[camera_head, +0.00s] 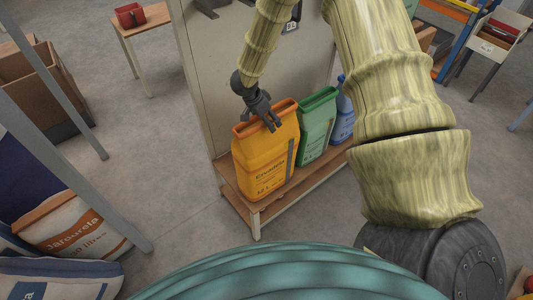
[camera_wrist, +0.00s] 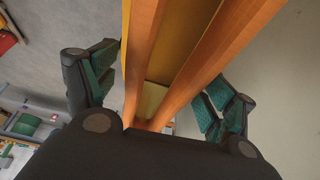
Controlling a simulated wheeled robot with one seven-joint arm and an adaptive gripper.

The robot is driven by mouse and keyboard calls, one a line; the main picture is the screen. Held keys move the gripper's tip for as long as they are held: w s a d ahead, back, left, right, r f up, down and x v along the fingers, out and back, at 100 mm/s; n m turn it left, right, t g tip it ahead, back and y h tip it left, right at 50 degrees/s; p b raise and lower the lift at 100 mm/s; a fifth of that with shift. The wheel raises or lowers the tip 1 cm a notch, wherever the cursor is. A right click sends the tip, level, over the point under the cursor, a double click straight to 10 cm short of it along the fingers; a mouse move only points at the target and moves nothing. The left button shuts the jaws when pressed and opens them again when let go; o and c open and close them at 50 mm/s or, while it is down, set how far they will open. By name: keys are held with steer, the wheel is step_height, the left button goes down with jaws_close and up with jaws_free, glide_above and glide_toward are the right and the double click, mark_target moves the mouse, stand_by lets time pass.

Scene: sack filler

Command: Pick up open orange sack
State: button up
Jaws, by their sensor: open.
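The open orange sack (camera_head: 265,158) stands upright at the left end of a low wooden bench, its mouth facing up. My gripper (camera_head: 272,124) is open at the top rim of the sack in the head view. In the wrist view the gripper's two fingers (camera_wrist: 160,95) stand apart, one on each side of the sack's rim (camera_wrist: 205,65), with the open mouth between them. No firm contact between fingers and sack can be made out. The lower part of the sack is hidden in the wrist view.
A green sack (camera_head: 316,125) and a blue container (camera_head: 342,118) stand right of the orange sack on the bench (camera_head: 256,215). A pale panel (camera_head: 225,75) rises behind them. Filled white sacks (camera_head: 75,225) lie at lower left. Bare floor (camera_head: 175,190) lies left of the bench.

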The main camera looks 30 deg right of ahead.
steer(key=c, duration=1.3)
steer(key=shift+r, duration=0.1)
